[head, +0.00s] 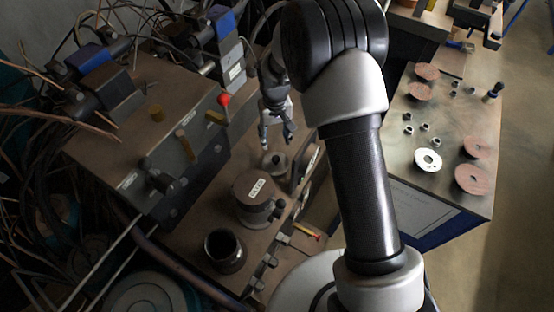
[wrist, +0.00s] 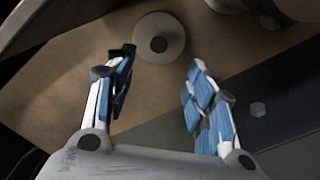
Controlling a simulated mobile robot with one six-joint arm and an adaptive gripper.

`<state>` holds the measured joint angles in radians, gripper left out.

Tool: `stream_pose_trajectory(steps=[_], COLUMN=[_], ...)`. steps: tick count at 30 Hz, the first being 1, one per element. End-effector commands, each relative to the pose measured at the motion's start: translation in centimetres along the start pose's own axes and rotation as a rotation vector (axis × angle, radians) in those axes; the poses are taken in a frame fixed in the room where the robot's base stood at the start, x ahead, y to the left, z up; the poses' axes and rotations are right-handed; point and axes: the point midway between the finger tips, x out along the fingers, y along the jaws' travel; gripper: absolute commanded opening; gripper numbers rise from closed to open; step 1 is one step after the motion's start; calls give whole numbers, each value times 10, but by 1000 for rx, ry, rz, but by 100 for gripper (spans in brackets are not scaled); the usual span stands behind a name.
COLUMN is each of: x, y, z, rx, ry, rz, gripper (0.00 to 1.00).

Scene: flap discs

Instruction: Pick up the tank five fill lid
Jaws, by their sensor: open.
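A small round grey lid with a dark knob at its centre (head: 275,163) sits on the brown top of the machine in the head view. I take it to be the tank five fill lid, but I cannot read a label on it. It also shows in the wrist view (wrist: 172,32), top middle, just beyond the fingertips. My gripper (head: 278,139) is above the lid in the head view, pointing down. In the wrist view my gripper (wrist: 160,64) is open, its blue-padded fingers apart with nothing between them.
A larger labelled round cap (head: 253,188) and an open dark cup (head: 224,250) stand nearer on the same top. A block with a red knob (head: 224,99) and cables crowds the left. A metal table (head: 450,112) with several discs and nuts stands right.

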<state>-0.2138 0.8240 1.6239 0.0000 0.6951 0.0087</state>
Motion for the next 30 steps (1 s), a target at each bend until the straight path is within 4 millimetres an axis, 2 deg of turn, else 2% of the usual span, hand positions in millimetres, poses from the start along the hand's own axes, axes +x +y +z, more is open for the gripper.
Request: stream_pose_trajectory(steps=[1,3,9,18,27,30], x=[15,31,66,84,126,130], y=[0,0,0,1,1,1], z=[0,1,0,0,1,1], rx=[0,0,0,0,0,0], ry=[-2,-3,0,1,0,1], rz=[0,0,0,0,0,0], gripper=[49,49,49,49,49,49])
